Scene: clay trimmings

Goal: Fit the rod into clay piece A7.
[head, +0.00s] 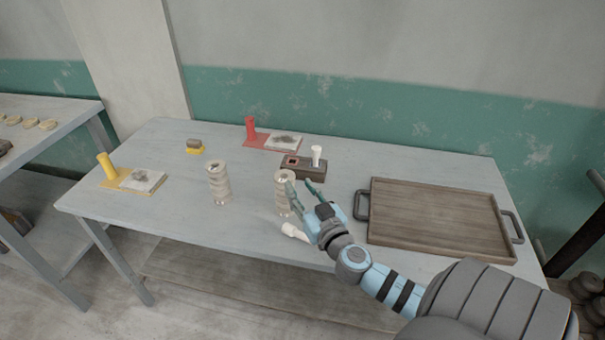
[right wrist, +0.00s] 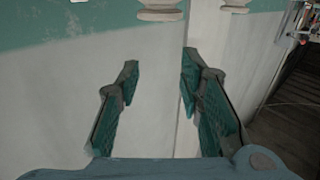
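Two pale, ribbed clay pieces stand upright on the table, one left of centre (head: 218,183) and one near the middle (head: 282,192). I cannot read which is A7. A short white rod-like piece (head: 316,155) stands in a dark block with a square socket (head: 303,172). Another white piece (head: 294,231) shows low by the table's front edge, partly beside my gripper. My right gripper (head: 303,188) is open beside the middle clay piece, one finger overlapping it in the picture. In the right wrist view its fingers (right wrist: 160,62) are apart with nothing between them. My left gripper is out of view.
A wooden tray with handles (head: 435,215) fills the table's right side. A red stand with a plate (head: 270,139) is at the back, a yellow one (head: 130,180) at the left. A small brown block (head: 194,143) sits behind. The table's front left is clear.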

